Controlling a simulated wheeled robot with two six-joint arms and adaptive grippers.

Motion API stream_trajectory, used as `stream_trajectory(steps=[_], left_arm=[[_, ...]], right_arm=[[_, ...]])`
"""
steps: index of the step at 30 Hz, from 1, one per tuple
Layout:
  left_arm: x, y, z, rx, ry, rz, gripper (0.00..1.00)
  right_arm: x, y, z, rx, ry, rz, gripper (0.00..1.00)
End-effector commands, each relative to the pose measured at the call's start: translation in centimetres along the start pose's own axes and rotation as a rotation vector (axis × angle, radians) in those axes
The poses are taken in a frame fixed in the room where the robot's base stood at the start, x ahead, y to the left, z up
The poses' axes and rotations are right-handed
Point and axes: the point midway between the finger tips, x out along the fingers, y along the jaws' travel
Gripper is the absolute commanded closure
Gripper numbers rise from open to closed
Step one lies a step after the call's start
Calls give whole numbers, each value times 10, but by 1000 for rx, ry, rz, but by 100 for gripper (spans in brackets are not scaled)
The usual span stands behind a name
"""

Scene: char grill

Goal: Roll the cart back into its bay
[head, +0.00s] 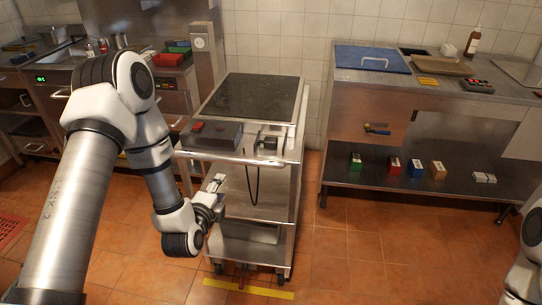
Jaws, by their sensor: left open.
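The steel cart (285,190) stands in the gap between the left counter and the right counter. It has a dark top (258,97), lower shelves, a front push bar (232,157) and casters. A yellow floor strip (248,289) lies just in front of its front casters. My left gripper (217,187) is open, in front of the cart's left side and below the push bar. I cannot tell whether it touches the cart. My right arm shows only at the right edge, and its gripper is out of view.
A grey box with a red part (212,134) sits at the cart's front top, and a dark cord (253,185) hangs there. The right counter (350,125) holds a blue board (372,60) and several coloured boxes on its lower shelf. The tiled floor (370,245) at front right is clear.

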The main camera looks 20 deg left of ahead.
Motion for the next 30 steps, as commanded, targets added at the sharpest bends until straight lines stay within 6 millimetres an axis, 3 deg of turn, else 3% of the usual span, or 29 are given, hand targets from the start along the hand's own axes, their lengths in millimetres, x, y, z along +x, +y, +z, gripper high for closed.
stream_trajectory(steps=[1, 3, 6, 19, 28, 29, 30], left_arm=[[2, -18, 8, -28, -19, -32, 50], [3, -34, 14, -50, -31, -61, 50], [6, -45, 16, -59, -34, -81, 50], [74, -50, 17, -57, -31, -80, 50], [81, -50, 17, -58, -31, -78, 50], [81, -50, 17, -58, -31, -78, 58], [81, -50, 17, -58, -31, -78, 72]], right_arm=[[-2, 0, 0, 0, 0, 0, 60], [-2, 0, 0, -1, 0, 0, 60], [-3, 0, 0, -1, 1, 0, 60], [-10, 0, 0, -1, 1, 0, 60], [-10, 0, 0, 0, 0, 0, 60], [-10, 0, 0, 0, 0, 0, 60], [-10, 0, 0, 0, 0, 0, 60]])
